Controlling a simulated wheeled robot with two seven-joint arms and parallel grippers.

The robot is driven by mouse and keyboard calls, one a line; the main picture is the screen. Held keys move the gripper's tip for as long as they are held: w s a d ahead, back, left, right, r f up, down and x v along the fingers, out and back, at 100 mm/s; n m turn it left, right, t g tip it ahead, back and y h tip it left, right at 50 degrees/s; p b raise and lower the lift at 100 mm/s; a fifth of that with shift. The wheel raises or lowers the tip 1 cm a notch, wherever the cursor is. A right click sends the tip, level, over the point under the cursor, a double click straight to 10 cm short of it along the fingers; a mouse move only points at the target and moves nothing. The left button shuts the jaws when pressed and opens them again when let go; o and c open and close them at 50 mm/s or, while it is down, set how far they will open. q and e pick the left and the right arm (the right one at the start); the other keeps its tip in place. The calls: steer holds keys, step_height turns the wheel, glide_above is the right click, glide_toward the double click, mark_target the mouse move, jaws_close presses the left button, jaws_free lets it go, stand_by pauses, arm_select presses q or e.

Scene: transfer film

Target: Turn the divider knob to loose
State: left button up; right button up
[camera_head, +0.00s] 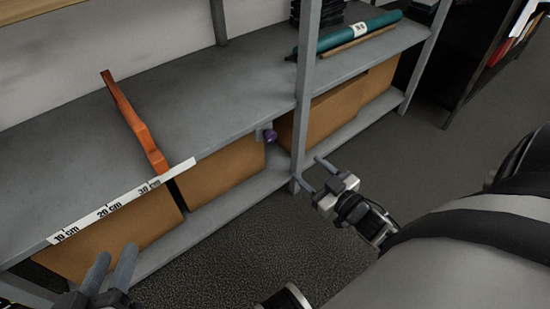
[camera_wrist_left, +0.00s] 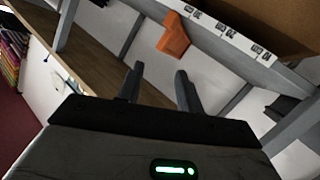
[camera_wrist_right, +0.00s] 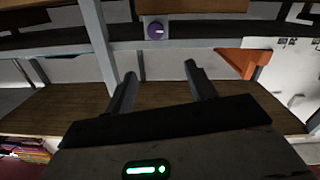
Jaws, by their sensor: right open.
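The orange divider (camera_head: 133,118) stands across the grey shelf, its front end at the white ruled strip (camera_head: 118,203). It also shows in the left wrist view (camera_wrist_left: 174,38) and partly in the right wrist view (camera_wrist_right: 242,62). The purple knob (camera_head: 270,135) is on the shelf's front edge, right of the divider. In the right wrist view the knob (camera_wrist_right: 156,30) shows a pale mark on its face. My right gripper (camera_head: 309,169) is open and empty, below and right of the knob, apart from it. My left gripper (camera_head: 117,251) is open and empty near the strip's left end.
Brown boxes (camera_head: 220,165) stand on the lower shelf below. A grey upright post (camera_head: 305,90) rises just right of the knob. A teal roll (camera_head: 358,32) lies on the shelf beyond it. The carpet (camera_head: 240,250) in front is clear.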

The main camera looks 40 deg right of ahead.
step_height(320, 180, down, 2)
steer(key=d+f+b, duration=0.1)
steer(key=b, duration=0.4)
glide_toward(272, 138)
steer(key=shift+y, duration=0.3)
steer(key=w, duration=0.4)
steer(key=shift+w+f, duration=0.35)
steer(key=w, duration=0.2)
steer(key=shift+w+a+b, duration=0.1)
steer(key=shift+w+b, duration=0.2)
steer(key=shift+w+a+r, duration=0.1)
steer(key=shift+w+r, duration=0.05)
steer(key=shift+w, duration=0.6)
arm_select(q)
steer(key=r+t, duration=0.1)
steer(key=w+t+h, duration=0.1)
steer(key=r+h, duration=0.1)
steer(key=shift+w+d+r+t, duration=0.25)
steer(key=shift+d+r+t, duration=0.05)
steer(key=shift+d+t, duration=0.1)
arm_select(e)
steer(key=shift+c, duration=0.4)
steer(key=c, duration=0.9)
